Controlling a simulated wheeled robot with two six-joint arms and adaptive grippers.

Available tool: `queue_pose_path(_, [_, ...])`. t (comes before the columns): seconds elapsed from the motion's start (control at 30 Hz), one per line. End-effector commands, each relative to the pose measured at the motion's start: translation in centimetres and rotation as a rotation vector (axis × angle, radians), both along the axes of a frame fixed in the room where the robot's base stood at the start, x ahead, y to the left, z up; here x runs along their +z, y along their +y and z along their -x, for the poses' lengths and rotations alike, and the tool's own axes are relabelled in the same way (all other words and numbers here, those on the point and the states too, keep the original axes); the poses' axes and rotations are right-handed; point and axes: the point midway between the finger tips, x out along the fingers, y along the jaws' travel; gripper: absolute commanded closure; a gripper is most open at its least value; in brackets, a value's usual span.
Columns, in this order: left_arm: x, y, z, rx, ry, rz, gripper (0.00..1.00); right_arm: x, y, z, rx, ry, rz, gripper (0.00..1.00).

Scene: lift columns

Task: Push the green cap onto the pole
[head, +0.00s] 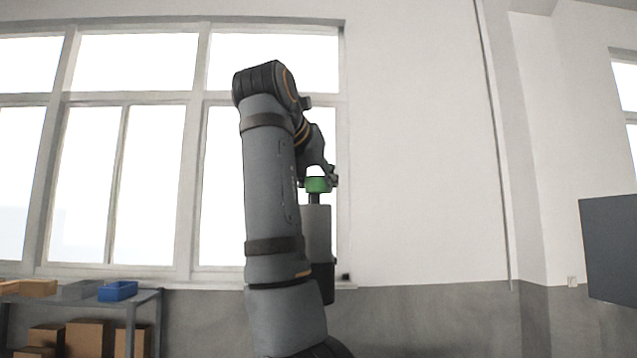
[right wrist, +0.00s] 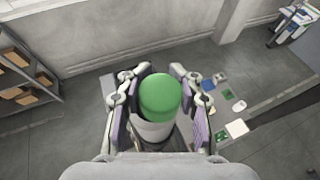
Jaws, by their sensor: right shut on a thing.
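The green cap (head: 317,185) shows in the head view at the top of the pole, above its narrow dark upper section (head: 314,198). The thicker grey pole (head: 317,232) stands upright below, partly hidden by my right arm. My right gripper (head: 327,176) is at the cap, its fingers partly hidden. In the right wrist view the cap (right wrist: 160,97) lies between the two fingers of my right gripper (right wrist: 156,92), which is shut on it. A pale part of the pole (right wrist: 152,131) shows under the cap. I cannot tell how far the cap sits on the pole. My left gripper is not in view.
A shelf (head: 147,302) with a blue bin (head: 118,290) and cardboard boxes stands at the lower left. A dark panel (head: 610,248) is at the right edge. The air around the cap looks clear.

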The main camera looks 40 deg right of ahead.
Motion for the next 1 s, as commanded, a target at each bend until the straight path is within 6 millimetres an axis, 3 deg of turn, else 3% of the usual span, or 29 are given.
queue_pose_path(0.17, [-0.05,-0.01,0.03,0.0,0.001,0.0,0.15,-0.32,0.05,-0.12,0.0,0.008,-0.004,0.94])
queue_pose_path(0.2, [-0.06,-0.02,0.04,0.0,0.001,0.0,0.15,-0.33,0.04,-0.12,0.0,0.008,-0.004,0.67])
queue_pose_path(0.4, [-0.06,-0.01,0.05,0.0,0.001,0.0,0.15,-0.26,0.04,-0.1,0.0,0.006,-0.003,0.4])
queue_pose_path(0.63, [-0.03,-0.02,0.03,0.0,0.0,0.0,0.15,-0.18,0.03,-0.07,0.0,0.004,-0.002,0.38])
queue_pose_path(0.83, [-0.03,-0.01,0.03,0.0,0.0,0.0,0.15,-0.16,0.03,-0.06,0.0,0.004,-0.002,0.14])
queue_pose_path(1.0, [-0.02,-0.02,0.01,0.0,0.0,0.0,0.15,-0.16,0.03,-0.06,0.0,0.004,-0.002,0.14])
